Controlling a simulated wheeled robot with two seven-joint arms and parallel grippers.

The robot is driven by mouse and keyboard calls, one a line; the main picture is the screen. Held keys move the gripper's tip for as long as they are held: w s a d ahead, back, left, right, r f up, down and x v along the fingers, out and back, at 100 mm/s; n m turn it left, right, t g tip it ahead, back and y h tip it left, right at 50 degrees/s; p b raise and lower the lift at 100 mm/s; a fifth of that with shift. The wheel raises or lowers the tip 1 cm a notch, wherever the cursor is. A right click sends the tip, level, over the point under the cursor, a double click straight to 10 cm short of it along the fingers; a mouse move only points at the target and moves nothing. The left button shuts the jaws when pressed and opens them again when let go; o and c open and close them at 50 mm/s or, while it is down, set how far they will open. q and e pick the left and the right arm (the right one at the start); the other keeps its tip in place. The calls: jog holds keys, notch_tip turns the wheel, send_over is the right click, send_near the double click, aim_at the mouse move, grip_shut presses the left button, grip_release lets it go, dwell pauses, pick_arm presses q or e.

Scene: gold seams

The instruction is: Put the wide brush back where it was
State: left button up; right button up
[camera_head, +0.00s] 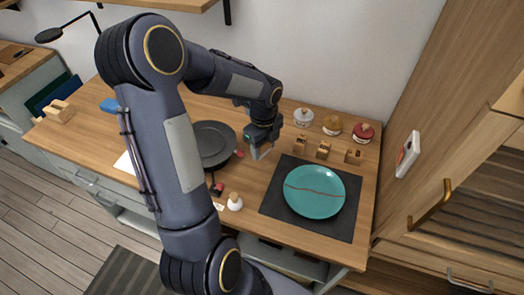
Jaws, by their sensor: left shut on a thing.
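My left arm reaches across the middle of the view. My left gripper (261,150) points down over the wooden worktop (257,182), between the dark round pan and the dark mat. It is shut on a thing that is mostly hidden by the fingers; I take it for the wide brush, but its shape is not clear. Several small wooden blocks stand right of the gripper, such as the nearest one (300,143), the middle one (323,150) and the right one (353,156). My right gripper is not in view.
A teal plate (314,192) with a reddish seam lies on a dark mat (276,205). Jars with white (303,117), gold (332,125) and red (363,132) tops stand behind the blocks. A dark pan (213,142) and a small white bottle (235,203) stand left. A tall wooden cabinet (440,130) bounds the right.

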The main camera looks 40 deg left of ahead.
aim_at(262, 160)
pick_arm(q)
jog(key=shift+w+a+f, duration=0.1)
jog(key=shift+a+f, duration=0.05)
jog(key=shift+f, duration=0.05)
jog(key=shift+w+a+f, duration=0.1)
jog(key=shift+a+f, duration=0.05)
jog(key=shift+f, duration=0.85)
jog(key=shift+w+a+f, duration=0.1)
jog(key=shift+a+f, duration=0.05)
jog(key=shift+f, duration=0.8)
jog(key=shift+f, duration=0.15)
jog(key=o, duration=0.9)
